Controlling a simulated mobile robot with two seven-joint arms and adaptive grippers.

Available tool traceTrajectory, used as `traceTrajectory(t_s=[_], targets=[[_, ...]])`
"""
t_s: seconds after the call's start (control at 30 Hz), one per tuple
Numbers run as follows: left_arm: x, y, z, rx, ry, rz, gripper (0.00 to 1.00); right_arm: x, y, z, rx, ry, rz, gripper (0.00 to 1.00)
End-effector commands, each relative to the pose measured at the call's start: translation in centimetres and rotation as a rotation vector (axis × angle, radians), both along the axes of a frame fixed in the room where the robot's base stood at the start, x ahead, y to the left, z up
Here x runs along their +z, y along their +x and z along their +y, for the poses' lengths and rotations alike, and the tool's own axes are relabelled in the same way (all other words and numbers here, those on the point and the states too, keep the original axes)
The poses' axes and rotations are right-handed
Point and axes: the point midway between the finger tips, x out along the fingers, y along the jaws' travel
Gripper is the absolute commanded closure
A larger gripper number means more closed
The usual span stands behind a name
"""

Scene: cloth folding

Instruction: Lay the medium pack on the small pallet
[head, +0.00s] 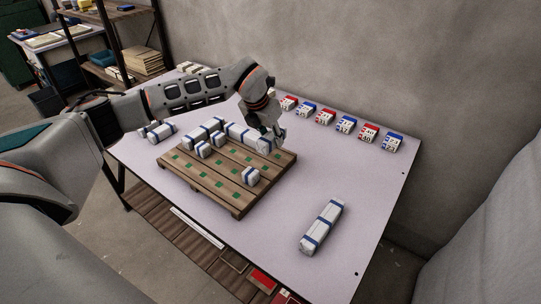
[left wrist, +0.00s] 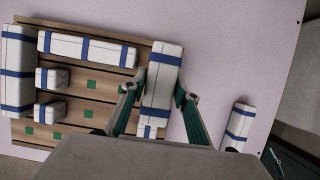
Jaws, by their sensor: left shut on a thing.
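My left gripper (head: 275,141) is over the far right part of the wooden small pallet (head: 228,198). In the left wrist view, its two fingers (left wrist: 156,92) are shut on a white pack with blue bands, the medium pack (left wrist: 160,84), one finger along each side. The pack lies across the right end of the pallet in that view. The gripper largely hides it in the head view, and I cannot tell whether it touches the boards. A small banded pack (head: 250,176) sits near the pallet's right edge. My right gripper is not in view.
Several other banded packs, among them a long one (left wrist: 88,49), lie on the pallet. Another long pack (head: 322,228) lies on the table (head: 280,215) at the right. Red and blue labelled boxes (head: 346,124) line the back edge. The table's front middle is clear.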

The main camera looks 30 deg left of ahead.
Motion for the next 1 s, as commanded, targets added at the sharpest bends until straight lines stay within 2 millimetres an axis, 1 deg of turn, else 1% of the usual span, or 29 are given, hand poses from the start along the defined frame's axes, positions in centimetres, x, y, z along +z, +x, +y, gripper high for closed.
traceTrajectory(t_s=[0.03, 0.1, 0.37, 0.6, 0.67, 0.87, 1.0], targets=[[-1.2, 0.0, 0.0, 0.0, -0.001, 0.002, 0.93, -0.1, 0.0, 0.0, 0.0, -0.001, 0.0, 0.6], [-2.1, 0.0, 0.0, 0.001, 0.0, 0.001, 0.93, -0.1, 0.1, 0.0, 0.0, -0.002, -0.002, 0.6], [-3.8, 0.0, 0.0, 0.001, 0.0, 0.0, 0.93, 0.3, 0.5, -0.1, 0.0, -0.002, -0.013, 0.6], [-7.2, 0.0, 0.0, 0.001, 0.0, 0.002, 0.93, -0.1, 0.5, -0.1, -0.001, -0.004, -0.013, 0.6], [-7.5, 0.0, 0.0, 0.001, 0.001, 0.0, 0.93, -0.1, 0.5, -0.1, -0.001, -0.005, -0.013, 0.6], [-7.3, 0.1, 0.0, 0.0, 0.001, -0.002, 0.93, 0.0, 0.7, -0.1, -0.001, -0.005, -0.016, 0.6], [-7.6, 0.0, 0.0, 0.0, 0.001, -0.001, 0.93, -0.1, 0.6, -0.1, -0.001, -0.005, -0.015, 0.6]])
